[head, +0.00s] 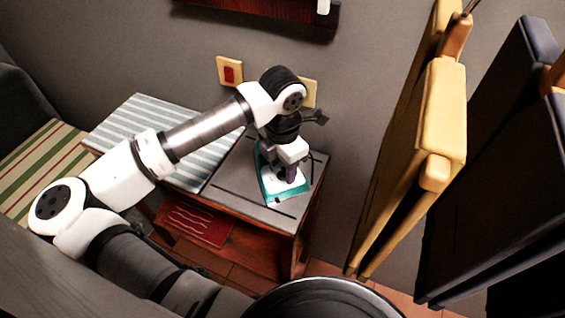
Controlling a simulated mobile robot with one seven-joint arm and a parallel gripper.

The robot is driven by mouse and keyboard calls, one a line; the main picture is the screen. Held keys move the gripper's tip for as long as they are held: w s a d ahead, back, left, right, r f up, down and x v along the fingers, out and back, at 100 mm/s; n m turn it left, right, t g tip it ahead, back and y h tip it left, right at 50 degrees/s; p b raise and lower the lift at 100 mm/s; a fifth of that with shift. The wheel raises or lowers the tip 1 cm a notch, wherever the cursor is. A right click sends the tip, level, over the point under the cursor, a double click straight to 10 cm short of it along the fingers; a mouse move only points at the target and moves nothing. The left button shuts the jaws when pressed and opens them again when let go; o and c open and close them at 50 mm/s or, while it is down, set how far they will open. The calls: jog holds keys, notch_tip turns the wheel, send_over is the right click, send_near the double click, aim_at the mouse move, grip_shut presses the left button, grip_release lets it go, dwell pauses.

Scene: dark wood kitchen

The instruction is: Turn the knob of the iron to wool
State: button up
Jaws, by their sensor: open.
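The iron (287,191) is teal and white. It rests on the grey top of a small wooden table, with part of its teal rim and white body showing. My gripper (289,172) reaches down over the iron from above and covers much of it. The gripper is open. I cannot tell whether its fingers touch the iron. The knob and its setting are hidden or too small to make out.
A striped board (130,120) lies left of the iron on the table (250,208). A red item (200,224) lies on the lower shelf. Wall plates with a red switch (229,73) are behind. Folded yellow (415,150) and dark panels (495,160) stand at right.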

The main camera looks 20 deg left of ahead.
jog(key=shift+f, duration=0.4)
jog(key=shift+c, duration=0.5)
jog(key=c, duration=0.9)
